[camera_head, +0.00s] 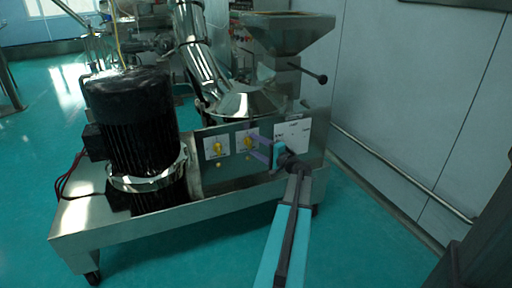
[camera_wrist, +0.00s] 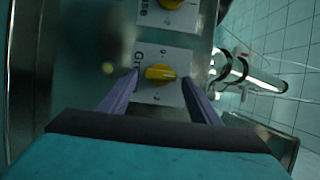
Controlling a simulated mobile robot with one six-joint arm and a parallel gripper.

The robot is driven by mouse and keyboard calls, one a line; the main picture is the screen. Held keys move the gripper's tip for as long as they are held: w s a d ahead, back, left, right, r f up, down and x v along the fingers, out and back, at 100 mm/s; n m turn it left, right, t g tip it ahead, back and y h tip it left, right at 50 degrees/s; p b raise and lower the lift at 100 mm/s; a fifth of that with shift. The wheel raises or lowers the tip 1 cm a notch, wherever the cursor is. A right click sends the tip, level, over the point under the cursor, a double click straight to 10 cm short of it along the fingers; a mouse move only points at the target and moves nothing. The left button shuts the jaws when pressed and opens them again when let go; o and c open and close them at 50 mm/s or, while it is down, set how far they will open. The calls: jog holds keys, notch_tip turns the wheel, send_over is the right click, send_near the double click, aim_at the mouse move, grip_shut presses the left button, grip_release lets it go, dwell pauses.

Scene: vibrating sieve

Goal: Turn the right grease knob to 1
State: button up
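The right grease knob (camera_head: 248,143) is yellow, on a white plate on the machine's front panel. In the wrist view a yellow knob (camera_wrist: 160,73), which appears to be this one, sits between my fingertips on a white plate with partly hidden lettering. My gripper (camera_head: 258,149) has two purple fingers and is open just in front of the right knob. In the wrist view my gripper (camera_wrist: 160,78) has one finger on each side of the knob, with gaps showing. Contact is not visible. The left grease knob (camera_head: 217,148) is yellow on its own white plate.
A black ribbed motor (camera_head: 134,120) stands on the steel machine frame (camera_head: 130,232) at left. A steel hopper (camera_head: 287,34) and a dark lever (camera_head: 313,75) rise above the panel. A wall with a rail (camera_head: 400,172) runs at right. The green floor at front is clear.

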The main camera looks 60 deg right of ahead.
jog(key=shift+s+a, duration=0.1)
jog(key=shift+s, duration=0.05)
jog(key=p+v, duration=0.2)
jog(key=v, duration=1.1)
jog(key=shift+s, duration=0.3)
dwell(0.3)
